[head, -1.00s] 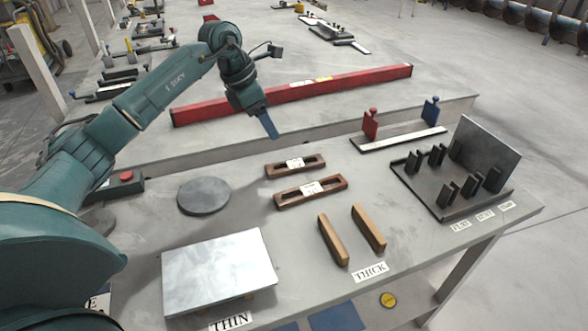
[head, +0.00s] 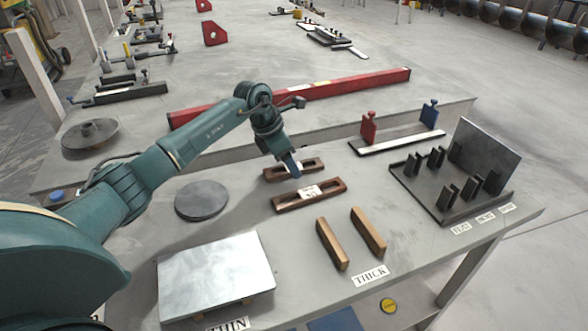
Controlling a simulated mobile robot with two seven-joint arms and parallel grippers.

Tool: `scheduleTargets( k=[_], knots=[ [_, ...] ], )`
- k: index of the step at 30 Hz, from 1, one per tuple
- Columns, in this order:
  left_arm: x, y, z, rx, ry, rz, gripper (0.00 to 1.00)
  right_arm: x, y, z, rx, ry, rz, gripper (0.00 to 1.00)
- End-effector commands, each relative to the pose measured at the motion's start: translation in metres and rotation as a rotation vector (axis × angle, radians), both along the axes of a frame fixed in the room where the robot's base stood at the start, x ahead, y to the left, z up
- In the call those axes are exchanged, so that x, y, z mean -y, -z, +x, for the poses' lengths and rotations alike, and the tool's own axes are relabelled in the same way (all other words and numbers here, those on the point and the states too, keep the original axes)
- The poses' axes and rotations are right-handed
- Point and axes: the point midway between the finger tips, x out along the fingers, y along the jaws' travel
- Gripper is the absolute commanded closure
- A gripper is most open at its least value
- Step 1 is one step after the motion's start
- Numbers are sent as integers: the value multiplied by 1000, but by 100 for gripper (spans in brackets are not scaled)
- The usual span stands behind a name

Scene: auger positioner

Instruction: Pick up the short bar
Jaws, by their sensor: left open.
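Two brown slotted bars with white labels lie flat on the near table, one behind the other. The rear one (head: 310,165) looks shorter than the front one (head: 330,190). My left gripper (head: 294,172) is open and points down at the rear bar, its fingers overlapping the bar's middle in the picture and hiding its label. I cannot tell whether the fingers touch the bar. My right gripper is not in view.
Two plain wooden blocks (head: 332,244) (head: 368,231) lie in front, near the THICK label (head: 370,276). A grey disc (head: 201,201) and metal plate (head: 215,276) are to the left. A black slotted rack (head: 447,203) stands right. A long red beam (head: 350,85) lies behind.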

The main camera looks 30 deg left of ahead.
Motion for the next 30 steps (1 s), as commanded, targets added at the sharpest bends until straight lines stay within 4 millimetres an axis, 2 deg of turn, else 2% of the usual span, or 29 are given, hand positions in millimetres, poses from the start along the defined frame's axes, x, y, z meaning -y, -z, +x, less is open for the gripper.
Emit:
scheduleTargets(
  k=[3,10,30],
  knots=[
    [2,9,2,0,-1,0,38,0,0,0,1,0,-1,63],
    [2,9,3,0,-1,0,38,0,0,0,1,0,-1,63],
    [2,9,3,1,0,1,93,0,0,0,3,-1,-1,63]
  ],
)
